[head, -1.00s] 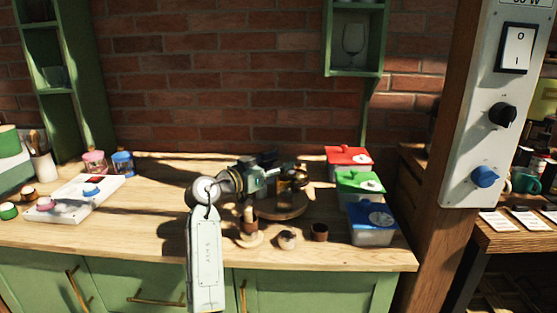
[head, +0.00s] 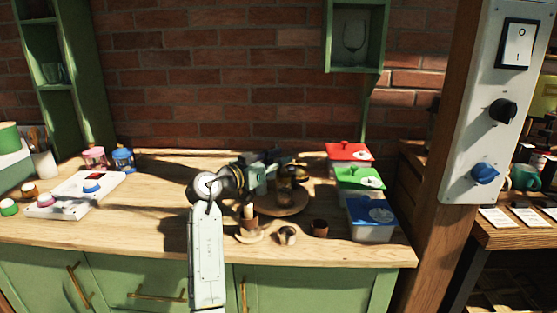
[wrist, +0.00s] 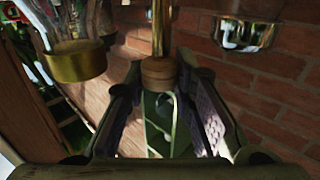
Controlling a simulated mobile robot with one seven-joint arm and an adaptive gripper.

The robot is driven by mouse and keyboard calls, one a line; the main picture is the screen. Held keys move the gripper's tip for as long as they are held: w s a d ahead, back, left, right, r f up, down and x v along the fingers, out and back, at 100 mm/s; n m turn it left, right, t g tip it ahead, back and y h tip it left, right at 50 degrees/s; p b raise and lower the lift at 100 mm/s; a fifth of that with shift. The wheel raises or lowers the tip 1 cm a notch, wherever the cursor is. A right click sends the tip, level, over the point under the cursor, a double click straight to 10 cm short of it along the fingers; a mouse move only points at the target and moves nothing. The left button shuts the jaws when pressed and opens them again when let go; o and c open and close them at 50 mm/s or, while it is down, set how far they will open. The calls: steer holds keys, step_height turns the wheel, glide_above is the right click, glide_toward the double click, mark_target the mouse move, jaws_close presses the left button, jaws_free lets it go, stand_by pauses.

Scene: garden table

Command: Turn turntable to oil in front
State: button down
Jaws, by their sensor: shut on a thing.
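The turntable (head: 290,209) is a round wooden disc on the counter, partly hidden behind my arm. A dark amber bottle or jar (head: 292,174) stands on it; I cannot tell which container is the oil. My gripper (head: 272,166) is over the turntable, beside that container. In the wrist view, the gripper (wrist: 160,110) has its two padded fingers around a wooden knob (wrist: 159,72) on a brass rod (wrist: 161,30). The exact contact is shadowed. A glass vessel with a brass base (wrist: 76,62) is at upper left there, and another glass container (wrist: 244,34) at upper right.
Red (head: 349,152), green (head: 360,177) and blue (head: 371,218) lidded boxes stand right of the turntable.

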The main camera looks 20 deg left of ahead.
steer(key=shift+f, duration=0.1)
stand_by(0.4)
steer(key=shift+f+m+g+h+b, duration=0.1)
steer(key=shift+m+g+h+b, duration=0.5)
steer(key=shift+b, duration=0.55)
steer(key=m+g+h, duration=0.2)
steer(key=h, duration=0.1)
steer(key=shift+r+m+h, duration=0.3)
steer(key=shift+m+g+h, duration=0.5)
steer(key=shift+g, duration=0.2)
steer(key=c, duration=1.3)
jaws_free()
steer(key=shift+f, duration=0.1)
steer(key=shift+c, duration=0.2)
steer(key=shift+s+a, duration=0.1)
